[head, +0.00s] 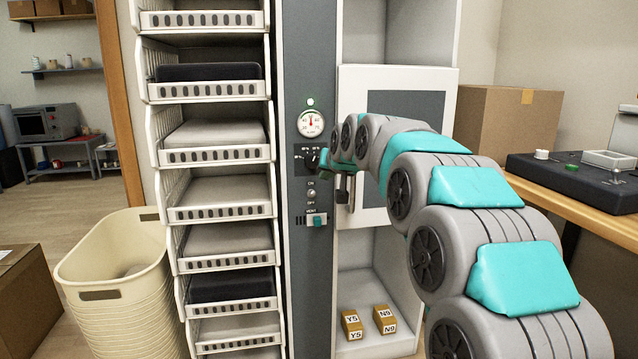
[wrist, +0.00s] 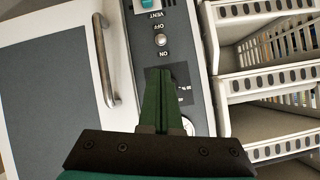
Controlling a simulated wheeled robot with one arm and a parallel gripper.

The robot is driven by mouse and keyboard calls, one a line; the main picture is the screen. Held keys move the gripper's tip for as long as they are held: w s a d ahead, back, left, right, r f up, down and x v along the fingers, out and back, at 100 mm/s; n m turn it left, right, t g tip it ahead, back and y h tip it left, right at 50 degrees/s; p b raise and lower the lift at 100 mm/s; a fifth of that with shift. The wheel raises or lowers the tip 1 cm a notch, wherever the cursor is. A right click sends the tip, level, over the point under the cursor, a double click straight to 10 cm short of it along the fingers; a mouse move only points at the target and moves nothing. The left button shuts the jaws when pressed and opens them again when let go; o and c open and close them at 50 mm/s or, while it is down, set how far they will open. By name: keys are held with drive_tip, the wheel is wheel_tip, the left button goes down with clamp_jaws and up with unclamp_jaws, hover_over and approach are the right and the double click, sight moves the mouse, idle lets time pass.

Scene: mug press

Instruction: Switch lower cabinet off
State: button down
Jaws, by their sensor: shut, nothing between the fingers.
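A grey control panel (head: 296,260) runs down the cabinet's left side. On it are a round gauge (head: 311,123), a dark rotary knob (head: 311,157), a small metal toggle switch (head: 311,193) marked ON above and OFF below, and a teal VENT control (head: 317,220). The wrist view shows the panel upside down, with the toggle (wrist: 160,40) just beyond my fingertips; its lever position is hard to tell. My gripper (wrist: 158,72) is shut and empty in front of the knob's black plate, hiding the knob there. The white cabinet door (head: 435,190) appears closed.
The door handle (wrist: 104,60) stands out beside the panel. White shelf bins (head: 218,155) stack on the left. Two small labelled boxes, Y5 (head: 351,325) and N9 (head: 385,319), stand in the lower compartment. A cream basket (head: 115,260) and a wooden bench (head: 590,205) flank the area.

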sight(312, 194)
drive_tip(key=shift+p+x, duration=0.3)
drive_tip(key=shift+x, duration=4.7)
drive_tip(key=shift+s+d+f+t+y+b, duration=0.1)
drive_tip(key=shift+s+f+t+y+b, duration=0.2)
drive_tip(key=shift+t+b, duration=0.75)
drive_tip(key=shift+s+d+f+t+y+b, duration=0.15)
drive_tip(key=shift+f+t+b, duration=0.25)
drive_tip(key=shift+b, duration=1.25)
drive_tip(key=shift+s+f+b, duration=0.15)
drive_tip(key=shift+f+b, duration=0.1)
drive_tip(key=shift+b, duration=0.25)
drive_tip(key=shift+s+f, duration=0.15)
drive_tip(key=shift+b, duration=0.3)
